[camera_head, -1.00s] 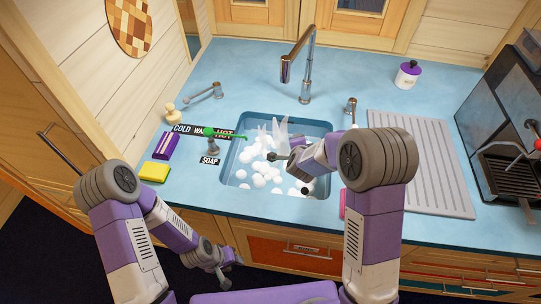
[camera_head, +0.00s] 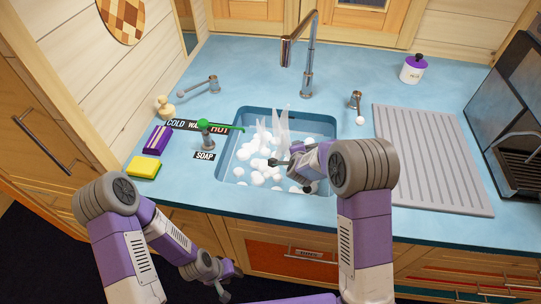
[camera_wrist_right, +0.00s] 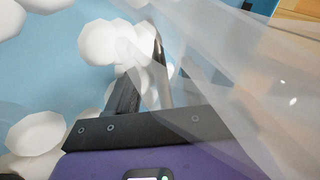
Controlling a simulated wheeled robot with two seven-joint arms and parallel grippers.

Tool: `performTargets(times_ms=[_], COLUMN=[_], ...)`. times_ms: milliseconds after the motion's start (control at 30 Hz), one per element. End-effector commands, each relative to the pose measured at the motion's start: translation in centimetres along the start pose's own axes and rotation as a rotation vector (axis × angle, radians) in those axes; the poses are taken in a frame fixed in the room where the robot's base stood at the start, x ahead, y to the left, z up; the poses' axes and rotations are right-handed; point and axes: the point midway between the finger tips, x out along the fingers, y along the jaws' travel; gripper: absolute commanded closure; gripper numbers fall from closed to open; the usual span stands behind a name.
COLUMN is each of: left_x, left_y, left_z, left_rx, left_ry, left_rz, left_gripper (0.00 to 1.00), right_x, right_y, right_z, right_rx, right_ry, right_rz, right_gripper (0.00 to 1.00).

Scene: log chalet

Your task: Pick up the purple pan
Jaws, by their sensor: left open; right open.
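No purple pan can be made out in either view. The blue sink (camera_head: 238,158) is filled with white foam balls (camera_head: 258,166) and splashing water (camera_head: 279,127), which hide its bottom. My right gripper (camera_head: 281,163) is over the sink among the foam, open, with nothing seen between its fingers. In the right wrist view its dark fingers (camera_wrist_right: 143,82) point into foam balls and a clear water sheet. My left gripper (camera_head: 226,284) is low in front of the cabinets, open and empty, away from the sink.
A tall faucet (camera_head: 308,62) stands behind the sink. A soap dispenser (camera_head: 206,135), a purple block (camera_head: 158,140) and a yellow sponge (camera_head: 144,167) are left of it. A ridged drainboard (camera_head: 430,165) lies clear at right. A white jar (camera_head: 412,70) and dark machine (camera_head: 510,115) stand beyond.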

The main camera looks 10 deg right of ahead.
Motion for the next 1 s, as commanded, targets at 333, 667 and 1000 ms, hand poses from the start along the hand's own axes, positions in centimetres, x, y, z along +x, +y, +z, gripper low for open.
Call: performTargets(times_ms=[333, 667, 1000], left_x=[0.6, 0.6, 0.6], left_y=[-0.2, -0.2, -0.2], left_z=[0.0, 0.0, 0.0], left_rx=[0.0, 0.0, 0.0], left_ry=[0.0, 0.0, 0.0], left_rz=[0.0, 0.0, 0.0], left_gripper=[0.57, 0.57, 0.57], right_x=[2.6, 2.5, 2.5], right_y=[0.1, 0.1, 0.1], right_z=[0.0, 0.0, 0.0], right_rx=[0.001, 0.001, 0.0], right_ry=[0.0, 0.0, 0.0], right_rz=[0.0, 0.0, 0.0], right_gripper=[0.48, 0.8, 1.0])
